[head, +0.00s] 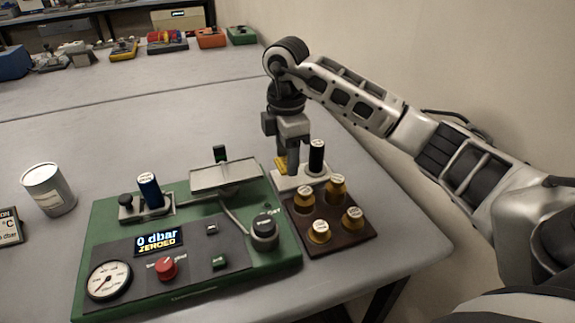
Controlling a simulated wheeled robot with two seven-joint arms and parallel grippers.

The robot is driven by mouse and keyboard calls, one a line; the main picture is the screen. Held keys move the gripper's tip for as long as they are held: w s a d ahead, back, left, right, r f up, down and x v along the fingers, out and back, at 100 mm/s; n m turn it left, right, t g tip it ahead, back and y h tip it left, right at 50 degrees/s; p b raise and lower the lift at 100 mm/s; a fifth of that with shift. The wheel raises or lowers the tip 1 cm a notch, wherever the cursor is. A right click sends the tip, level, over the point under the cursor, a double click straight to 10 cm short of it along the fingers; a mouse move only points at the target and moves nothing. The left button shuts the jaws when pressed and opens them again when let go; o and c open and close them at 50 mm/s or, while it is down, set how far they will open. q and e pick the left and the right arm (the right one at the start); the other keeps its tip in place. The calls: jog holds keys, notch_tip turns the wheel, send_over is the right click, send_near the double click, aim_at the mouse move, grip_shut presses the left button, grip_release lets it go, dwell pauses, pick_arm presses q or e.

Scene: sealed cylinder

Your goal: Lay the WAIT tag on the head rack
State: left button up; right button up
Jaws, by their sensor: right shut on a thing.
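My right gripper (290,168) points down at the back of the green instrument, beside a black upright cylinder (317,157). It is shut on a small yellow piece (281,166), which looks like the WAIT tag; its lettering cannot be read and the fingers hide part of it. The piece is just over or at a pale plate (287,183); I cannot tell whether they touch. In front is a dark brown rack (334,230) with several brass-coloured heads standing in it, which looks like the head rack. My left gripper is not in view.
The green instrument (190,285) has a gauge, knobs, a raised tray (226,175) and a display reading "0 dbar ZEROED". A blue cylinder (150,189) stands on its left. A white can (49,189) stands further left. The table's middle is clear.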

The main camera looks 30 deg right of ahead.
notch_tip(320, 180, down, 3)
jog(key=shift+d+r+p, duration=0.1)
jog(key=shift+r+p, duration=0.1)
jog(key=shift+p, duration=0.15)
jog(key=shift+f, duration=0.35)
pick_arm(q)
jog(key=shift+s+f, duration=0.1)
pick_arm(e)
jog(key=shift+f, duration=0.15)
jog(key=o, duration=0.9)
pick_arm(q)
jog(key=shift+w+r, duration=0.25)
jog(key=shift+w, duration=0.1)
pick_arm(e)
jog(key=shift+o, duration=0.2)
